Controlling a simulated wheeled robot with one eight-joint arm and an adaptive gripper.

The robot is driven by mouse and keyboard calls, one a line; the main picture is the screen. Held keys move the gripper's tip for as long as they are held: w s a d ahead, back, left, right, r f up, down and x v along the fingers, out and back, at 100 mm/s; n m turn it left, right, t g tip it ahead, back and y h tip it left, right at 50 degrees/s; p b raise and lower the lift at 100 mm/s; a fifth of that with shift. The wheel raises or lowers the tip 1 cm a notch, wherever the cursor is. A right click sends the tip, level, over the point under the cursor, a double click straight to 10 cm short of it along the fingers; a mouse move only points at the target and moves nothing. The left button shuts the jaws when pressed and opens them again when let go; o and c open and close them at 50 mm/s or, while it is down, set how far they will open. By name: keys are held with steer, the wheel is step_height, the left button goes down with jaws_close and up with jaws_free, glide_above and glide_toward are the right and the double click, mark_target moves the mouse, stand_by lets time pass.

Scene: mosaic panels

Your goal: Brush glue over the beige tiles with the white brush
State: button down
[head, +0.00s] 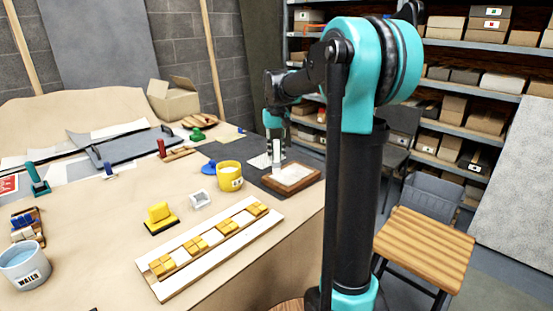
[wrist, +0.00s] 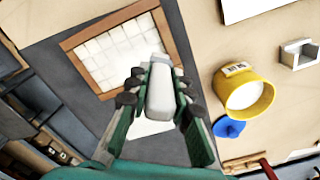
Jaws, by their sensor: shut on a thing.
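My gripper (head: 274,143) is shut on the white brush (head: 277,159), which hangs down below it in the head view. In the wrist view the brush (wrist: 159,92) sits between the two dark fingertips (wrist: 161,78). A brown wooden frame (head: 311,180) holds pale beige tiles (head: 292,173) on a dark mat. In the wrist view the tiles (wrist: 112,50) lie beyond the brush inside the frame (wrist: 72,40). The brush overlaps the near frame edge in that view; I cannot tell whether it touches. A yellow pot (head: 231,181) with a label stands left of the frame.
A blue lid-like object (head: 208,167) and a small white holder (head: 200,200) lie near the pot. A white board (head: 160,285) with yellow blocks lies in front. A water bucket (head: 24,268) stands at the left. A wooden stool (head: 428,240) stands beyond the table edge.

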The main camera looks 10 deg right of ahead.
mark_target(277, 140)
steer(key=shift+r, duration=2.8)
